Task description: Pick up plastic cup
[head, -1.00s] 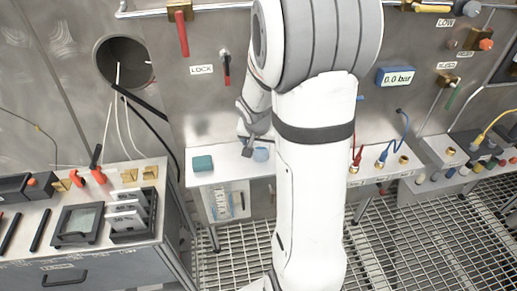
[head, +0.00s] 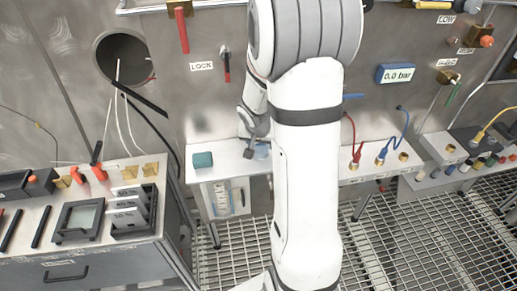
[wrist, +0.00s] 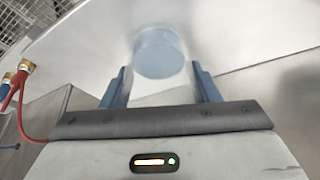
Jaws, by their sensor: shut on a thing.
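The plastic cup (wrist: 158,53) is pale translucent blue and shows beyond and between my fingers in the wrist view. In the head view only a small bluish part of the cup (head: 262,152) shows beside my gripper, at the ledge below the wall. My gripper (wrist: 161,80) has two blue fingers, one on each side of the cup, and is shut on it. In the head view my gripper (head: 249,152) is small and partly hidden by my arm. I cannot tell whether the cup is clear of the ledge.
A teal block (head: 203,160) lies on the ledge to the left of the cup. Red and blue cables (head: 384,153) plug into the ledge on the right. A console (head: 85,225) with switches stands at the left. Grating (head: 385,235) covers the floor.

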